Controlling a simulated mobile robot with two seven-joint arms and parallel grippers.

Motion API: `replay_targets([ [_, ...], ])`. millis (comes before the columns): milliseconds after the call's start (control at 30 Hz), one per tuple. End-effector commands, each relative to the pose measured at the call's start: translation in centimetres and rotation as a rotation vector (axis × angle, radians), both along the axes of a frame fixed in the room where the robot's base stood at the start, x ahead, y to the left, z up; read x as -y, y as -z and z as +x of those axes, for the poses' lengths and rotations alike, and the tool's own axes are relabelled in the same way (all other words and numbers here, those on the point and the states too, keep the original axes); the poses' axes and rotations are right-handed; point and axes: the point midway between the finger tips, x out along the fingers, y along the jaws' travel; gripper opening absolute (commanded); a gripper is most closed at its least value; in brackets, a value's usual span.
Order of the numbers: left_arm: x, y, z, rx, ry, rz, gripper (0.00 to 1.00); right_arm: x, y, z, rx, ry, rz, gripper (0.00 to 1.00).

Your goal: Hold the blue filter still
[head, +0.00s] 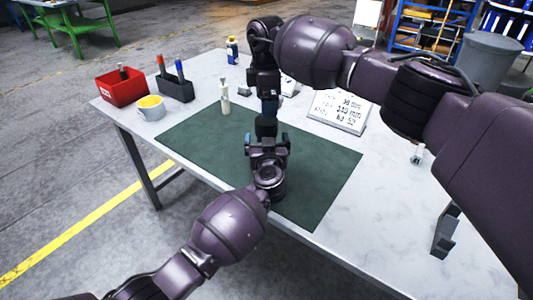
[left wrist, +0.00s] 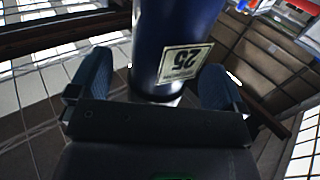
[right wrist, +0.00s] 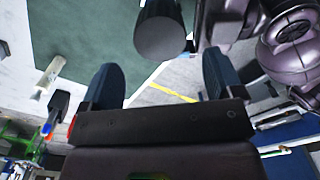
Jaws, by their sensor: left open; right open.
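The blue filter (left wrist: 178,45) is a dark blue cylinder with a white "25" label in the left wrist view. It stands between the spread fingers of my left gripper (left wrist: 160,85), with gaps visible beside it. In the head view the filter (head: 266,126) looks dark, over the green mat (head: 325,165), and my left gripper (head: 268,140) is at its near side. My right gripper (head: 267,103) is open just above and behind it, coming from the top. In the right wrist view a dark cylinder end (right wrist: 160,38) lies ahead of my right gripper's open fingers (right wrist: 157,90); contact cannot be told.
A red bin (head: 122,87), a black pen holder (head: 175,88) and a mug (head: 151,107) stand at the table's left. A written board (head: 340,110) stands behind right. The mat's front right is clear.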

Motion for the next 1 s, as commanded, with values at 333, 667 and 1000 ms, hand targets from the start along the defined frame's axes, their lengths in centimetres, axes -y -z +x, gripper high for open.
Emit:
replay_targets([
  [333,0.0,0.0,0.0,0.0,0.0,0.0,0.79,-0.01,0.01,0.0,0.0,0.0,0.0,0.86],
  [667,0.02,0.0,-0.01,0.0,0.0,0.0,0.29,-0.01,0.01,0.0,0.0,0.0,0.0,0.86],
  [1000,0.02,0.0,-0.02,0.0,0.0,0.0,0.0,-0.02,0.01,-0.01,0.0,-0.115,0.0,0.86],
])
